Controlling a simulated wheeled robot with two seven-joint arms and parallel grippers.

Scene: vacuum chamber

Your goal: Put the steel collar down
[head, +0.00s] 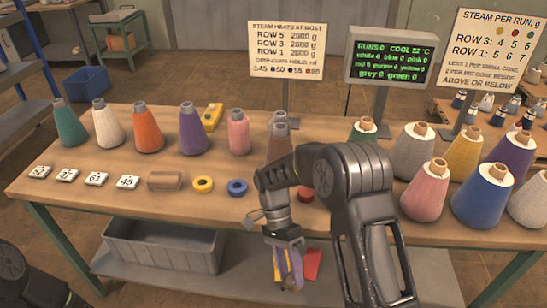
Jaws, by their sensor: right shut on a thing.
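My right gripper (288,277) hangs at the end of my dark arm, in front of the table's front edge, pointing down. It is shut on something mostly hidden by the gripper. I take it to be the steel collar, but cannot make out its outline. Purple and yellow show around the fingertips, and a red piece (313,263) shows just right of them; I cannot tell whether it touches them. My left gripper is out of view.
The wooden table (100,208) holds several yarn cones, number tags, a brown block (164,181), a yellow ring (203,184) and a blue ring (237,187). My arm hides part of its right half. A grey bin (160,247) stands below on the shelf.

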